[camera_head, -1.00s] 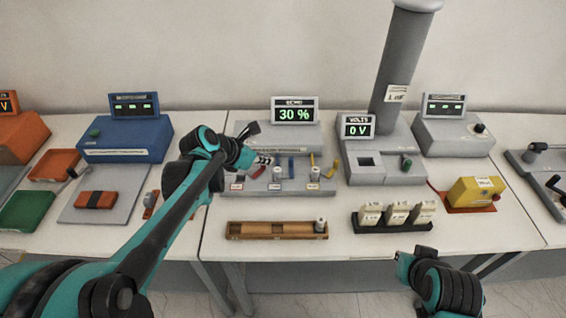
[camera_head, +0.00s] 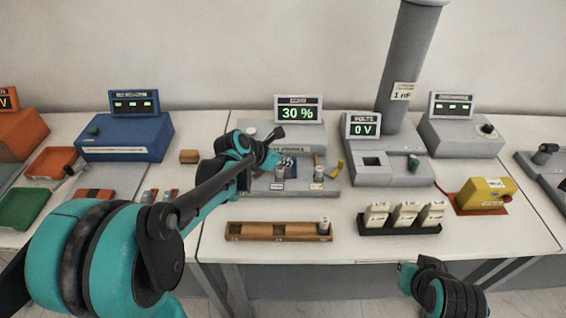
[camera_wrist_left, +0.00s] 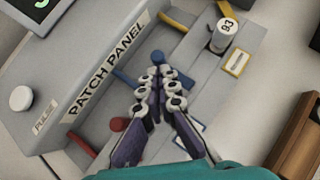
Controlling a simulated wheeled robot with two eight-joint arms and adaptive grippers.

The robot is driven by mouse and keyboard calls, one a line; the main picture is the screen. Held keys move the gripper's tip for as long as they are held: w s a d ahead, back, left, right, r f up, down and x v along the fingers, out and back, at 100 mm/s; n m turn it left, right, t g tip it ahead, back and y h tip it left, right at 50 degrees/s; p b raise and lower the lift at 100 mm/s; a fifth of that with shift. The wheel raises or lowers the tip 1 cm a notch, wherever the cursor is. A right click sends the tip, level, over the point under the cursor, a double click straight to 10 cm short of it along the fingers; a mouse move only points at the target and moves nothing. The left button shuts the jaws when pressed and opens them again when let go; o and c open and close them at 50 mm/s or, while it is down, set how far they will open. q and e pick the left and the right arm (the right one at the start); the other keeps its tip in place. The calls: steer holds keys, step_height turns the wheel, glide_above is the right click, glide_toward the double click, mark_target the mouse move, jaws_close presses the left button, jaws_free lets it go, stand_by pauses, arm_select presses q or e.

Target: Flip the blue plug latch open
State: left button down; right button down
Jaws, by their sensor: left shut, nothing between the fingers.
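The grey patch panel (camera_wrist_left: 95,75) fills much of the left wrist view; it also shows in the head view (camera_head: 262,186). A blue strip (camera_wrist_left: 124,78) lies across its groove, and a small blue knob (camera_wrist_left: 157,57) stands beyond it. My left gripper (camera_wrist_left: 164,74) is shut and empty, its fingertips just short of the blue knob in the picture. I cannot tell whether they touch. A red strip (camera_wrist_left: 81,147) and a yellow strip (camera_wrist_left: 173,20) lie either side.
A grey cylinder marked 83 (camera_wrist_left: 224,35) stands on the panel near the fingers. A wooden tray (camera_head: 250,231) lies in front, and a black rack of pale blocks (camera_head: 405,226) stands to its right. Grey equipment with a tall column (camera_head: 383,176) is right of the panel.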

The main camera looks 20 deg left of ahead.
arm_select(q)
steer(key=shift+w+d+m+g+h, duration=0.1)
steer(key=shift+w+m+g+h, duration=0.15)
steer(key=shift+m, duration=0.25)
steer(key=shift+m+g+h, duration=0.15)
steer(key=shift+m+h, duration=0.2)
steer(key=shift+m, duration=0.15)
steer(key=shift+w+d+r+m+g+h+p, duration=0.1)
steer(key=shift+w+m+g+h+p, duration=0.15)
steer(key=shift+m+g+h+p, duration=0.45)
steer(key=m, duration=0.1)
steer(key=m+g, duration=0.1)
steer(key=m+h, duration=0.1)
steer(key=shift+w+d+g, duration=0.3)
steer(key=shift+w+d, duration=0.05)
steer(key=shift+d, duration=0.05)
steer(key=shift+s, duration=0.1)
steer(key=shift+s+a, duration=0.25)
steer(key=shift+s, duration=0.5)
steer(key=shift+p, duration=0.3)
